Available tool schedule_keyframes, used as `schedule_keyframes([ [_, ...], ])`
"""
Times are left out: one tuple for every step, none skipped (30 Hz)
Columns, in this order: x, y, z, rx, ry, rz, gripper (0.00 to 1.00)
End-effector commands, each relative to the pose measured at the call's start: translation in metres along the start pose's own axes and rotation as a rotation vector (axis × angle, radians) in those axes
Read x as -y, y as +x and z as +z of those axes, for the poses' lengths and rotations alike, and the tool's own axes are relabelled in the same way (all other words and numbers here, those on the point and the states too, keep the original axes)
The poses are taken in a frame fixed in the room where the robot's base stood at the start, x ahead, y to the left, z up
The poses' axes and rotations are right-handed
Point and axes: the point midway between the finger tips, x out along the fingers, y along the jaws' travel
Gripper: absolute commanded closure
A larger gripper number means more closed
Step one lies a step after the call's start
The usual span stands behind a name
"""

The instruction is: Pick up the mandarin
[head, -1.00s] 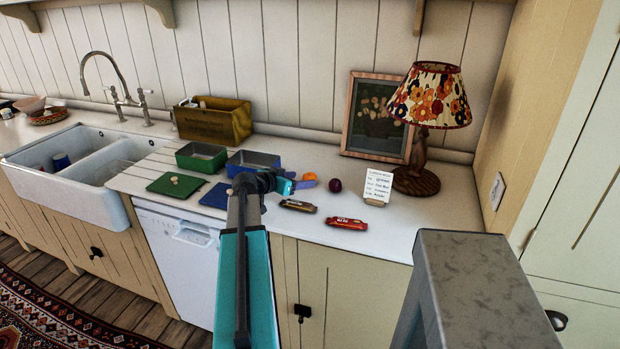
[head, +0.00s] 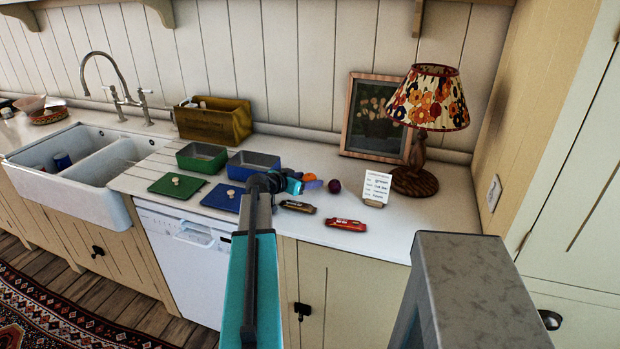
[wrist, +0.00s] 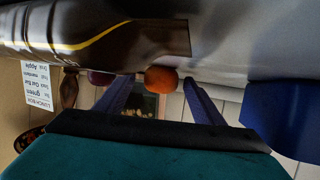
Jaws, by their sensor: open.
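The mandarin (head: 310,177) is a small orange fruit on the white worktop, partly hidden by my gripper (head: 308,184) in the head view. In the wrist view the mandarin (wrist: 160,79) shows between and just beyond the two blue fingers of my gripper (wrist: 155,88). The fingers are apart and low over the worktop. I see no clear contact with the fruit.
A dark purple fruit (head: 334,186) sits right of the mandarin. A brown bar (head: 298,206) and red bar (head: 345,224) lie in front. A card (head: 376,187) and lamp (head: 425,110) stand right. Blue (head: 252,164) and green (head: 202,157) boxes stand left.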

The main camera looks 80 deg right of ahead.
Motion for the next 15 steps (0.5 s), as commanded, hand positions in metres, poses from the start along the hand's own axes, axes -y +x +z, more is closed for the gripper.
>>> schedule_keyframes([
  [0.0, 0.0002, 0.0002, 0.0, 0.0, 0.0, 0.38],
  [-0.0001, 0.0001, 0.0004, 0.0, 0.0, 0.0, 0.38],
  [0.0, 0.0, 0.0004, 0.0, 0.0, 0.0, 0.38],
  [0.0, -0.0001, 0.0004, 0.0, 0.0, 0.0, 0.38],
  [0.0, -0.0001, 0.0004, 0.0, 0.0, 0.0, 0.38],
  [0.0001, -0.0002, 0.0004, 0.0, 0.0, -0.001, 0.38],
  [0.0001, -0.0002, 0.0004, 0.0, 0.0, -0.001, 0.38],
  [0.0001, -0.0003, 0.0004, 0.0, 0.0, -0.001, 0.38],
  [0.0002, -0.0003, 0.0005, 0.0, 0.0, -0.001, 0.38],
  [0.0002, -0.0003, 0.0005, 0.0, 0.0, -0.001, 0.38],
  [0.0002, -0.0004, 0.0004, 0.0, 0.0, -0.001, 0.38],
  [0.0003, -0.0004, 0.0005, 0.0, 0.0, -0.001, 0.38],
  [0.0003, -0.0005, 0.0005, 0.0, 0.0, -0.001, 0.38],
  [0.0003, -0.0005, 0.0004, 0.0, 0.0, -0.001, 0.38],
  [0.0004, -0.0005, 0.0005, 0.0, 0.0, -0.001, 0.41],
])
